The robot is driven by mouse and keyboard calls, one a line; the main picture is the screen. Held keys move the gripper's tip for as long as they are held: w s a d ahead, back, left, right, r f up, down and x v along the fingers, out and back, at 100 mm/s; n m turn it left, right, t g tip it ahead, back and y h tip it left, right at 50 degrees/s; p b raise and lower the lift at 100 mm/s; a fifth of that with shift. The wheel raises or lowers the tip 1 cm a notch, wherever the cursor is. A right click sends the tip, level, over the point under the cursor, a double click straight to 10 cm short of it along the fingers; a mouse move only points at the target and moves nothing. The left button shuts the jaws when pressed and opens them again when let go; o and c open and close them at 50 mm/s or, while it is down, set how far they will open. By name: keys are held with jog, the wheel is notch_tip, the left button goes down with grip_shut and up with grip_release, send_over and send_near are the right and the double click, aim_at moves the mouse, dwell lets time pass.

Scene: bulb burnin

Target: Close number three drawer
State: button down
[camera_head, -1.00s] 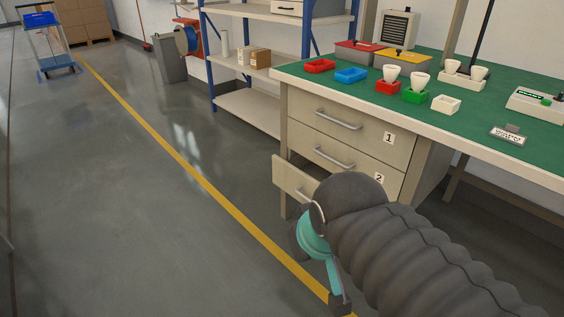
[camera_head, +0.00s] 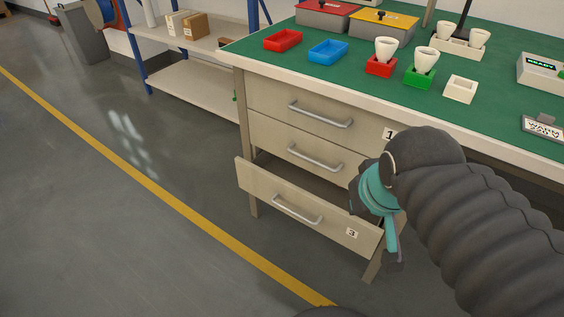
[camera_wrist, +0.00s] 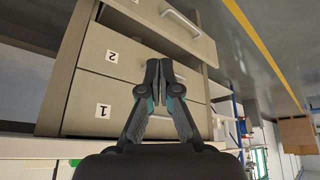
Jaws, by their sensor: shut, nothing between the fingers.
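The number three drawer (camera_head: 278,198) is the bottom one in the workbench's drawer unit. It is pulled out, and its front stands clear of the drawers above. Its bar handle (camera_head: 297,209) and the label 3 (camera_head: 351,233) face outward. In the wrist view, which is upside down, the drawer (camera_wrist: 200,38) is at the top. My gripper (camera_head: 393,256) overlaps the right end of the drawer front in the head view. I cannot tell whether they touch. In the wrist view my gripper (camera_wrist: 160,66) is shut and empty, its fingertips together before the drawer unit.
Drawer two (camera_head: 270,138) and drawer one (camera_head: 270,97) above look closed. The green bench top (camera_head: 300,72) holds red and blue trays, cups and boxes. A shelf unit (camera_head: 190,90) stands behind at left. The grey floor (camera_head: 60,220) left of the drawer is clear.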

jog(key=w+a+f+n+g+h+b, duration=0.1)
jog(key=w+a+f+n+h, duration=0.2)
jog(key=w+n, duration=0.4)
jog(key=w+a+f+n+g+h+b, duration=0.1)
jog(key=w+a+f+n, duration=0.25)
jog(key=w+n, duration=0.35)
jog(key=w+a+f+n+t+h, duration=0.1)
jog(key=w+a+f+n, duration=0.25)
jog(key=a, duration=0.25)
jog(key=w+a+f+n+t+b, duration=0.1)
jog(key=w+a+f+n, duration=0.15)
jog(key=a+n, duration=0.3)
jog(key=w+a+f+n+t+h, duration=0.1)
jog(key=w+a+f+n+t, duration=0.1)
jog(key=a+f+n, duration=0.35)
jog(key=b, duration=0.1)
send_near(264, 177)
jog(key=shift+m, duration=0.45)
jog(key=x, duration=0.5)
jog(key=shift+f, duration=0.45)
jog(key=shift+w+d, duration=0.35)
